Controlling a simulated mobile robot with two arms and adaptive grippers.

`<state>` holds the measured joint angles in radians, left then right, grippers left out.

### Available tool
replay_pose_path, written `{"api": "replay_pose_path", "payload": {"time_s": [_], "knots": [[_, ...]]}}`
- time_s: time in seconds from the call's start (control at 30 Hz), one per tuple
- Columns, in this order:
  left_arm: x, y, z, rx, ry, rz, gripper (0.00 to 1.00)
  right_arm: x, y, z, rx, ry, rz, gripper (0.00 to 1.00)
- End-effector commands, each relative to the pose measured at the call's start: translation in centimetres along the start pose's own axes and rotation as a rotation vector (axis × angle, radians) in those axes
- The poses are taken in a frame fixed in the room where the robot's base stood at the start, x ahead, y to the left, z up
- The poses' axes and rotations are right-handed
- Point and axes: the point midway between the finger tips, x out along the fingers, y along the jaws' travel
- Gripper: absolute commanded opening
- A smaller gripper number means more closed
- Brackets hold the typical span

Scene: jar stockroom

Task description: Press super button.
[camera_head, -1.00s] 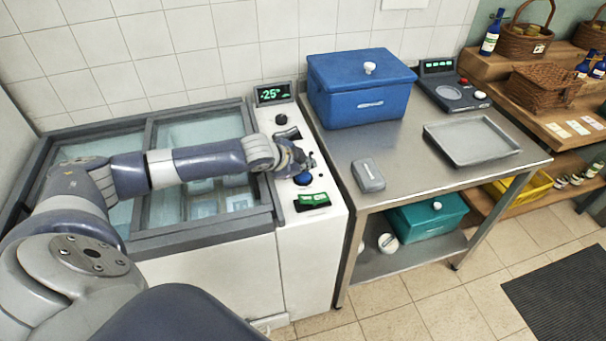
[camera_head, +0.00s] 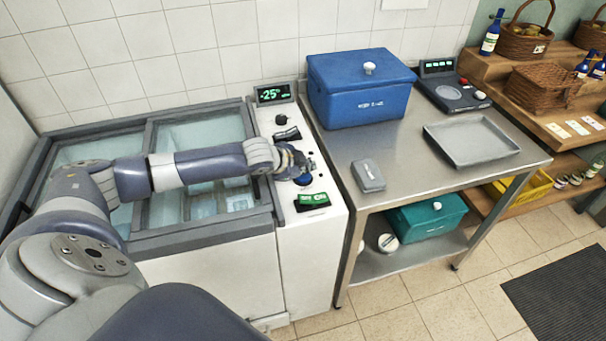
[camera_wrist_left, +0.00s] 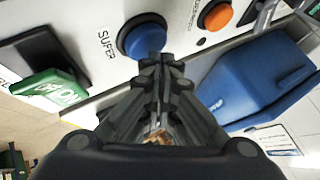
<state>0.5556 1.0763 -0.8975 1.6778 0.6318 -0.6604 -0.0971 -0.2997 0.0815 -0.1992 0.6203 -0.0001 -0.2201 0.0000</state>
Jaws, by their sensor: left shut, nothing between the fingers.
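The super button is a blue round button (camera_wrist_left: 143,36) beside the printed word SUPER on the white panel in the left wrist view. In the head view only part of the blue button (camera_head: 303,180) shows beside my gripper. My left gripper (camera_head: 306,166) is shut and empty over the freezer's control panel (camera_head: 320,184). In the left wrist view its closed fingertips (camera_wrist_left: 160,62) overlap the near edge of the button. I cannot tell whether they touch it. My right gripper is not in view.
An orange button (camera_wrist_left: 217,15) and a green rocker switch (camera_wrist_left: 50,87) flank the blue one. The freezer display (camera_head: 274,93) reads about -25°. A steel table to the right holds a blue box (camera_head: 358,98), a grey tray (camera_head: 471,139) and a small grey case (camera_head: 368,176).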

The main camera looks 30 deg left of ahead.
Motion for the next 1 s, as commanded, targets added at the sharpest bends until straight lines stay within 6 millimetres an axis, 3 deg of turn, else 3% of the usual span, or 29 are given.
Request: {"api": "replay_pose_path", "payload": {"time_s": [1.0], "knots": [[0.75, 0.60, 0.49, -0.001, 0.001, 0.001, 0.00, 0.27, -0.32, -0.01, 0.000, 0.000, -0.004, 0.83]]}}
